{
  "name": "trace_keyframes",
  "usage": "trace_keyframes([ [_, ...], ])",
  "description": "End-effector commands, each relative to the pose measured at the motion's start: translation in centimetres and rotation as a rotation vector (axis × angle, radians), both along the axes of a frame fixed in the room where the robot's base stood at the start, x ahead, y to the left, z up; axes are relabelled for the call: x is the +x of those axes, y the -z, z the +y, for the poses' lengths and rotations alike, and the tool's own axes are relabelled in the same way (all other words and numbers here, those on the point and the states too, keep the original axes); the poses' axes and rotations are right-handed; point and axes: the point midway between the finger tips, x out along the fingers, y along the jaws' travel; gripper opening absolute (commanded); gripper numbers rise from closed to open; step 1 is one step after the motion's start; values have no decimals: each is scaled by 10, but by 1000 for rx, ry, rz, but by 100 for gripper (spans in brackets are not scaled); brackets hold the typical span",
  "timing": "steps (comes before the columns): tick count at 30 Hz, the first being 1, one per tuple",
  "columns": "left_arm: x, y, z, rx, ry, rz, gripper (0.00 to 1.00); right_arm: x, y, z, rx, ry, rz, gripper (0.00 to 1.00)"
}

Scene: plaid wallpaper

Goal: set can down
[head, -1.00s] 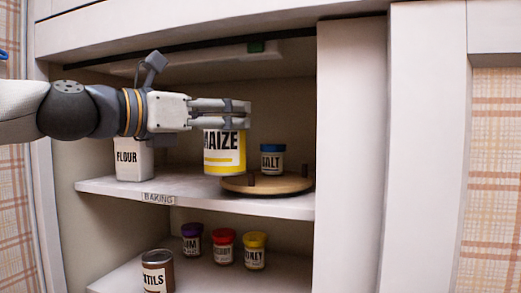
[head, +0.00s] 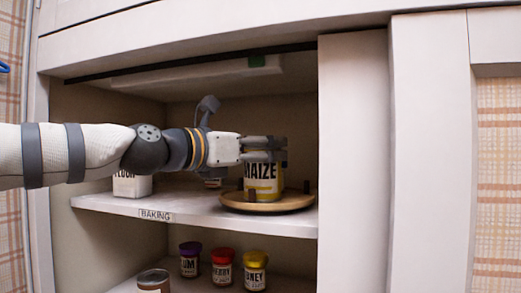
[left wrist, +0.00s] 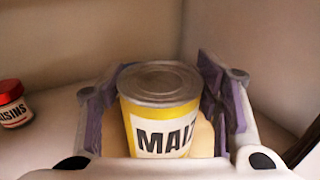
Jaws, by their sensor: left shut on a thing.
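The yellow and white MAIZE can (head: 262,178) is upright over the round wooden turntable (head: 285,206) on the BAKING shelf. Its base looks at or very near the board; I cannot tell whether it touches. My left gripper (head: 266,150) reaches in from the left and is shut on the can's upper part. In the left wrist view the can (left wrist: 160,100) stands between the purple-padded fingers (left wrist: 163,105), with a bit of the wooden turntable (left wrist: 203,140) behind its label. My right gripper is not in view.
A FLOUR container (head: 132,185) stands left on the BAKING shelf (head: 185,212). A red-lidded RAISINS jar (left wrist: 12,103) is partly hidden behind my gripper in the head view. Small jars (head: 222,267) and a brown tin (head: 153,281) stand below. A cabinet panel (head: 352,170) bounds the right.

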Motion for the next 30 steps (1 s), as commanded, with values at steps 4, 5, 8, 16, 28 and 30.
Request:
trace_keyframes([
  [4,0,2,0,1,0,-1,74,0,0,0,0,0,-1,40],
  [5,0,2,0,1,0,-1,78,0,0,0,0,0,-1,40],
  [8,0,2,0,1,0,-1,78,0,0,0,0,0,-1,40],
  [16,-2,-1,2,0,0,0,78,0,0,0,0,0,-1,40],
  [28,-65,-5,64,-2,0,-4,78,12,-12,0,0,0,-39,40],
  [30,-73,-4,72,-1,0,-4,78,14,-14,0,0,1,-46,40],
])
